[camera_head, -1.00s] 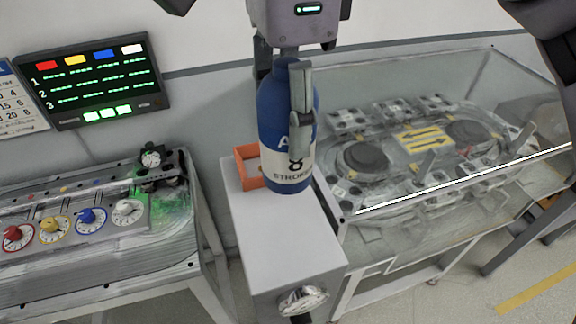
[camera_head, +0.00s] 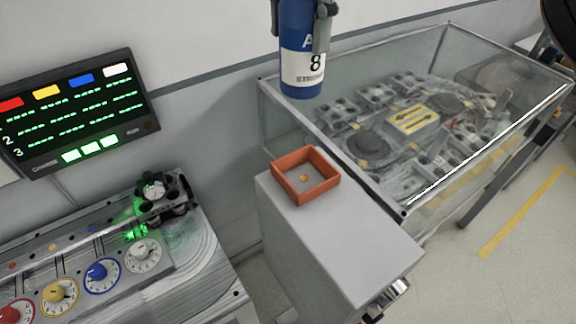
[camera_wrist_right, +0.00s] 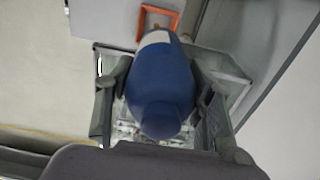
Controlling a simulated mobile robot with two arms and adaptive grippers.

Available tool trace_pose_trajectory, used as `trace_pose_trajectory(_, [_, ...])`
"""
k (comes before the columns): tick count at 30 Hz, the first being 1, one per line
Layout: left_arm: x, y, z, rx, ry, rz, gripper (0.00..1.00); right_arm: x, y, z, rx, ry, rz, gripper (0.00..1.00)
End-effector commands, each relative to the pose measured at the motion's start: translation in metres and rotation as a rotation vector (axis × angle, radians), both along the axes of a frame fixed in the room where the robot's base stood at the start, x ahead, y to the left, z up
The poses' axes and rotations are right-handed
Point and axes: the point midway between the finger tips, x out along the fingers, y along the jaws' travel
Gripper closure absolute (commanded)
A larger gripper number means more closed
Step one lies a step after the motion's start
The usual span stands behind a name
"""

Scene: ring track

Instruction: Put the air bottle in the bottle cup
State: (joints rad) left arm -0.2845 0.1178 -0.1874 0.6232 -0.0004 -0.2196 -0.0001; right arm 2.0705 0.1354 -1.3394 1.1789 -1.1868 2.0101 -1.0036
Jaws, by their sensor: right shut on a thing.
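The bottle's top is cut off by the picture edge. In the right wrist view the blue bottle (camera_wrist_right: 160,85) sits between the two fingers of my right gripper (camera_wrist_right: 160,105). The bottle cup, an open square orange tray (camera_head: 322,192), stands empty on the pedestal, with a small yellow spot on its floor. It also shows in the right wrist view (camera_wrist_right: 143,18). My left gripper is not in view.
The white pedestal (camera_head: 330,245) has a metal fitting (camera_head: 388,297) at its front. A glass-walled ring track case (camera_head: 445,35) is to the right. A panel with coloured dials (camera_head: 75,300) is at left, below a wall screen (camera_head: 85,110).

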Motion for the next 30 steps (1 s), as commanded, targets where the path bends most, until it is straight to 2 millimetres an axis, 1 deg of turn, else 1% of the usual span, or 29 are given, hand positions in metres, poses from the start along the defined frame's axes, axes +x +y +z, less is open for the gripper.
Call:
trace_pose_trajectory(2, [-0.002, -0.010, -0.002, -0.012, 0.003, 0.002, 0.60, 0.003, -0.001, -0.010, 0.000, 0.004, 0.009, 0.96])
trace_pose_trajectory(7, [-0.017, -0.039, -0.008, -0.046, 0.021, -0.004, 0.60, 0.002, -0.002, -0.050, 0.000, 0.007, 0.013, 0.96])
trace_pose_trajectory(9, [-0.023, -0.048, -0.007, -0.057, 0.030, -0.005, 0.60, 0.002, -0.002, -0.067, 0.001, 0.006, 0.011, 0.96])
trace_pose_trajectory(11, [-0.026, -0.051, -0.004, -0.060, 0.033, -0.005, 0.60, 0.002, -0.002, -0.081, -0.001, 0.005, 0.011, 0.96])
trace_pose_trajectory(14, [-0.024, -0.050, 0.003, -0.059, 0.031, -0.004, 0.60, 0.002, -0.003, -0.105, -0.002, 0.003, 0.010, 0.96])
trace_pose_trajectory(15, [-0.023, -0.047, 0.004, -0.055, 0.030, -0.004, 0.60, 0.001, -0.003, -0.115, 0.000, 0.004, 0.011, 0.96])
trace_pose_trajectory(19, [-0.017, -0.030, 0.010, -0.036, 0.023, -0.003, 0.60, 0.001, -0.003, -0.139, 0.000, 0.002, 0.008, 0.96])
trace_pose_trajectory(21, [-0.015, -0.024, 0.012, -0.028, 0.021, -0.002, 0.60, 0.002, -0.003, -0.148, 0.000, 0.000, 0.008, 0.96])
trace_pose_trajectory(24, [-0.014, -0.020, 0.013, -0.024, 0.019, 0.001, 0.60, 0.002, -0.003, -0.155, 0.000, 0.000, 0.007, 0.96])
trace_pose_trajectory(28, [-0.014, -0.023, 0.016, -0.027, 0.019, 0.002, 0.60, 0.002, -0.003, -0.164, 0.000, 0.000, 0.008, 0.96])
trace_pose_trajectory(30, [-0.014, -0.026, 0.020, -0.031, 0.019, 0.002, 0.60, 0.002, -0.003, -0.174, -0.001, 0.003, 0.007, 0.96])
